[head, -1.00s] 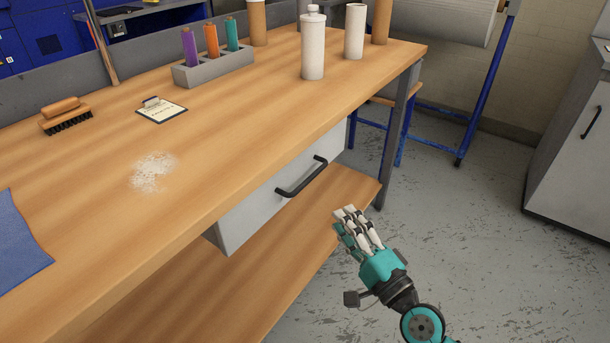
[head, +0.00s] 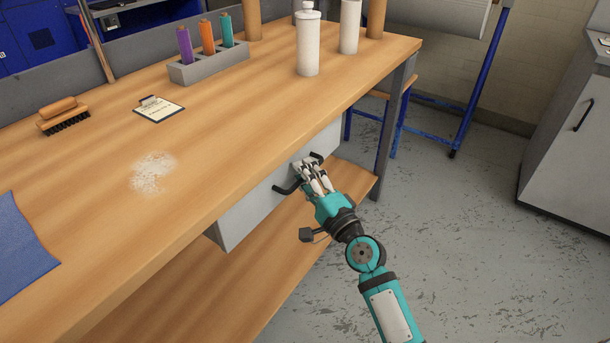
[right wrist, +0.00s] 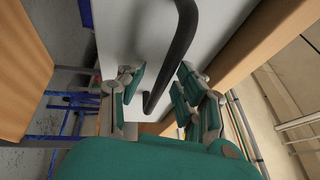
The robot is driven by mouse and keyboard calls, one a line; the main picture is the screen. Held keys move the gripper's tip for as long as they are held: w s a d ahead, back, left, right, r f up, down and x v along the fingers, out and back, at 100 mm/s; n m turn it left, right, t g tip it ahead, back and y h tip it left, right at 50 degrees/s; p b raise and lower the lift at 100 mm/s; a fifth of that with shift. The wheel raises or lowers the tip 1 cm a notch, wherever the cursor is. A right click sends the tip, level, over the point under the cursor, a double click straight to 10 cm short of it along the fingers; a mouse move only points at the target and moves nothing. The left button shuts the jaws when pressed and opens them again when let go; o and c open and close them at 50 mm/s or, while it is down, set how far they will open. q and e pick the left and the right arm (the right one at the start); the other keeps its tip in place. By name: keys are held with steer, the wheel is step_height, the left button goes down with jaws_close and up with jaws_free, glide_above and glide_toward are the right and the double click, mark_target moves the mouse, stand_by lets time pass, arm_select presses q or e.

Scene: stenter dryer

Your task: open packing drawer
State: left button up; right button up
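The packing drawer (head: 243,213) is a pale grey box under the wooden table top, and it looks shut. Its black bar handle (head: 284,190) is partly hidden behind my right gripper (head: 312,174), which is at the handle in the head view. In the right wrist view, the handle (right wrist: 176,62) runs between the spread teal and grey fingers of the gripper (right wrist: 160,88). The fingers stand on both sides of the bar with gaps, not closed on it. The drawer front (right wrist: 132,38) is just beyond. My left gripper is not in view.
On the table (head: 215,130) are a brush (head: 62,114), a clipboard (head: 158,109), a rack of coloured spools (head: 209,66), a white bottle (head: 308,45) and a blue cloth (head: 20,245). A lower shelf (head: 245,270) lies below the drawer. Floor to the right is clear.

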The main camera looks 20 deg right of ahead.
steer(key=shift+c, duration=0.4)
jaws_close()
steer(key=shift+f, duration=0.15)
